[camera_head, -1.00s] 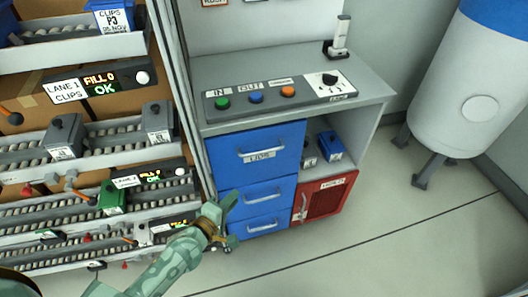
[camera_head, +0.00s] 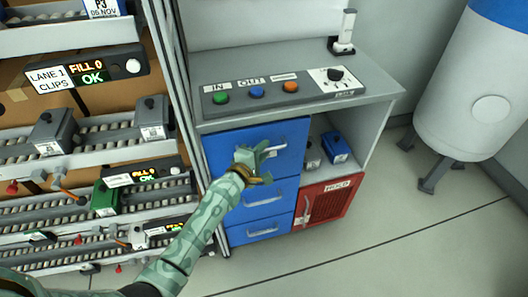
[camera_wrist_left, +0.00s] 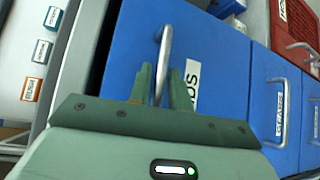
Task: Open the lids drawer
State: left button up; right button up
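The lids drawer (camera_head: 222,150) is the blue top drawer under the control bench, and its front looks flush with the cabinet. My left gripper (camera_head: 264,152) is at its front and covers its label and part of its handle. In the left wrist view, the metal handle (camera_wrist_left: 164,45) of the lids drawer (camera_wrist_left: 220,65) passes between the fingers of my left gripper (camera_wrist_left: 160,78). The fingers are apart, one on each side of the bar, with a narrow gap showing. The label is partly hidden behind one finger. My right gripper is not in view.
Two more blue drawers (camera_head: 264,229) sit below. A red vented cabinet door (camera_head: 332,204) and an open shelf with a blue box (camera_head: 335,147) are to the right. Roller lanes (camera_head: 85,134) stand at the left. The floor (camera_head: 360,245) in front is clear.

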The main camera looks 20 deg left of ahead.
pick_arm(q)
jog(key=shift+w, duration=0.2)
grip_shut()
jog(key=shift+s+d, duration=0.1)
jog(key=shift+s, duration=0.05)
